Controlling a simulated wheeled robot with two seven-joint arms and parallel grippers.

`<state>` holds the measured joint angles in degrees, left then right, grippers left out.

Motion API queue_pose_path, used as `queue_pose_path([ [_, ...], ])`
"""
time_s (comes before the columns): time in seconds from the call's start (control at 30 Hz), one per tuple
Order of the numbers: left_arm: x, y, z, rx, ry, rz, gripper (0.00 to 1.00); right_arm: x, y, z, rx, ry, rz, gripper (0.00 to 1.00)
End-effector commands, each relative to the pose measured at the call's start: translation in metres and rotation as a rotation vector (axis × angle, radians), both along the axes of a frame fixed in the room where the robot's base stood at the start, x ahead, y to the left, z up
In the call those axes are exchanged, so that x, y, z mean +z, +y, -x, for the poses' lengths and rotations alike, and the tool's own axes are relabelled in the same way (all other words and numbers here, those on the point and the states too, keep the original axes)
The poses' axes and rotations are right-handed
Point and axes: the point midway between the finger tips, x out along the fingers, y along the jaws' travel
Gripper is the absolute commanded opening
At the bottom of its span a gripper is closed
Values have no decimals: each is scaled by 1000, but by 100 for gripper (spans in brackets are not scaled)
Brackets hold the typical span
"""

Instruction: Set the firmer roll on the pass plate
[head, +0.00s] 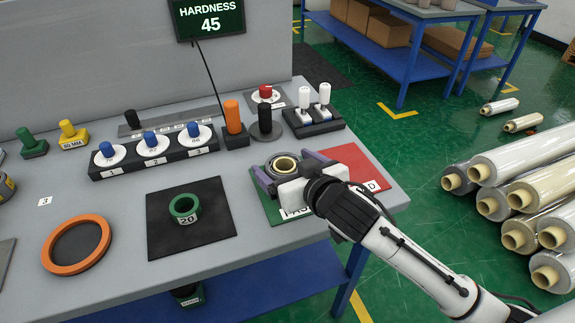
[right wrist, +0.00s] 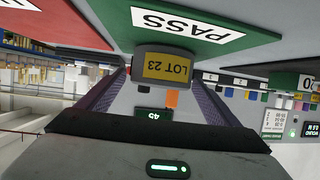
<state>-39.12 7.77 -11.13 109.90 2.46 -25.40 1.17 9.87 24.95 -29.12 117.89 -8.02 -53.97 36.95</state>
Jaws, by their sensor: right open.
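A grey roll with a pale core (head: 284,164) stands at the green pass plate (head: 268,208) and seems to rest on it. In the right wrist view, which is upside down, the roll shows a yellow LOT 23 label (right wrist: 167,66) beside the plate's PASS sign (right wrist: 188,22). My right gripper (head: 287,169) is open, with its purple fingers on both sides of the roll; whether they touch it cannot be told. Another grey roll with a yellow label (head: 6,186) is cut off at the left edge. The display (head: 209,18) reads HARDNESS 45. My left gripper is not in view.
A red plate (head: 352,172) adjoins the green one. A green ring marked 20 (head: 185,208) sits on a black mat (head: 213,236). An orange ring (head: 76,244) lies at left. Blue-knobbed stations (head: 152,144), an orange post (head: 233,117) and white-handled levers (head: 314,118) stand behind.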

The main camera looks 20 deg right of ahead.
Motion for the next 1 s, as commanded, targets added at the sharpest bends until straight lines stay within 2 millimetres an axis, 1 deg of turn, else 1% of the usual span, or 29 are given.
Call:
queue_pose_path([
  [0.07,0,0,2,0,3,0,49,3,0,2,1,0,0,85],
  [0.17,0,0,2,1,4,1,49,7,-1,13,2,0,-1,85],
  [0.5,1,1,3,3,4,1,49,34,-10,78,1,0,-2,85],
  [0.6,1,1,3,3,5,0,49,40,-12,93,1,1,-2,85],
  [0.7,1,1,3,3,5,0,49,44,-14,103,0,0,0,85],
  [0.8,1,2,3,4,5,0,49,47,-15,108,-1,0,0,85],
  [1.0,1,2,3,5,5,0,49,48,-15,110,-1,-1,0,85],
])
